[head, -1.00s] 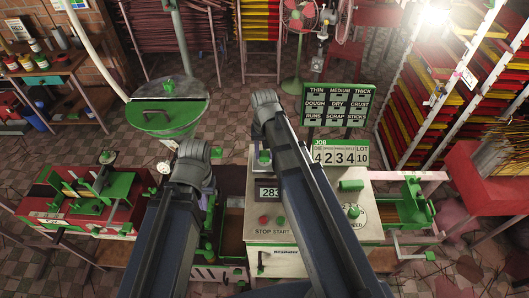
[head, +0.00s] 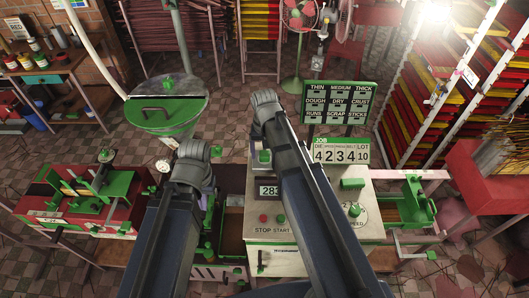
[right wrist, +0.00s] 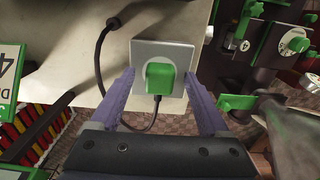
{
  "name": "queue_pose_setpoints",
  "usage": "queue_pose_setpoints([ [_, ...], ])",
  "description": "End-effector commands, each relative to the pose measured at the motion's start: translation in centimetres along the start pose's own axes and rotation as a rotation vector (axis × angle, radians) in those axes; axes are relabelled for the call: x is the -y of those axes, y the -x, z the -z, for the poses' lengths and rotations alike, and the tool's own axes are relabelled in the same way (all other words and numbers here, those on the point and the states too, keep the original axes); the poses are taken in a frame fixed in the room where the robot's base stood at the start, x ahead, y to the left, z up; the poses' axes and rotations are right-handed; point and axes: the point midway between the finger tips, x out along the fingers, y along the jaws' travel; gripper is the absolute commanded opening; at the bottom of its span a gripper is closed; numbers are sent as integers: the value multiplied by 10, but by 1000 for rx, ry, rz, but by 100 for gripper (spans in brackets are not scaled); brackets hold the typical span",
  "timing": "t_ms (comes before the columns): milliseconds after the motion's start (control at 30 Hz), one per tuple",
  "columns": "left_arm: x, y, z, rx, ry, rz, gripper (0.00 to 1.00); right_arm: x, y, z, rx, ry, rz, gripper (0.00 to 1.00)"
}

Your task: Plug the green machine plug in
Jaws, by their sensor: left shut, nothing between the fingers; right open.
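The green plug (right wrist: 160,78) shows in the right wrist view as a green block on a square grey plate (right wrist: 178,53). A black cable (right wrist: 98,62) loops from the plug's side to a round fitting on the pale surface. My right gripper (right wrist: 158,95) is open, with one purple finger on each side of the plug and gaps between. I cannot tell how far the plug is seated in the plate. In the head view the right arm hides most of this area. My left gripper (head: 207,196) is shut and empty, left of the pale machine (head: 325,225), and partly hidden by its wrist.
A sign board (head: 340,103) and a number panel (head: 340,153) stand behind the pale machine. A green-lidded drum (head: 165,112) is at the back left. A red and green machine (head: 85,208) stands left, a green press (head: 410,203) right. Racks of sticks line the back.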

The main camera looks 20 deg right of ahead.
Motion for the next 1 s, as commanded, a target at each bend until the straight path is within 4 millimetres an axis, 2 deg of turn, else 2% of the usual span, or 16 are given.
queue_pose_setpoints([
  [167, 0, 1, 0, -1, 1, 0, 0, 0, 1, 0, 0, 0, 0, 79],
  [367, 1, 11, -1, 0, 0, 0, 0, 0, 11, 0, 0, 0, 0, 79],
  [800, 6, 66, -4, 2, -3, 0, 0, 0, 66, 0, 0, 0, 0, 79],
  [1000, 7, 78, -5, 3, 2, -1, 0, 0, 79, 0, 0, 0, 0, 79],
])
